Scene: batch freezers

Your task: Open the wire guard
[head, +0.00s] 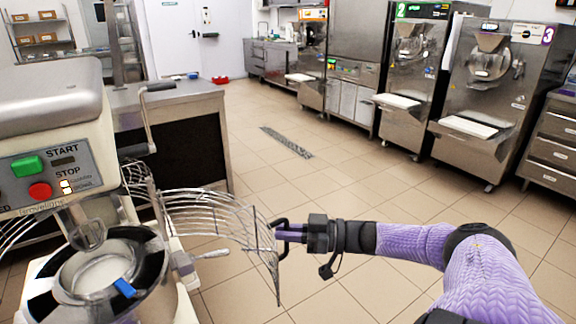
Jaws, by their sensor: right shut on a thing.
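The wire guard (215,212) is a curved metal cage on the planetary mixer (50,120) at the left. Its right part swings out to the right of the mixer bowl (100,275), away from it. My right gripper (284,231) is at the guard's outer right edge, shut on its dark handle or edge bar. The fingers partly hide the spot they hold. The bowl stands below the mixer head with a blue piece on its rim. My left gripper is not in view.
A steel counter (175,95) stands behind the mixer. Batch freezers (490,90) line the right wall. A floor drain (286,142) lies in the open tiled floor. A lever with a grip (213,255) juts from beside the bowl, below the guard.

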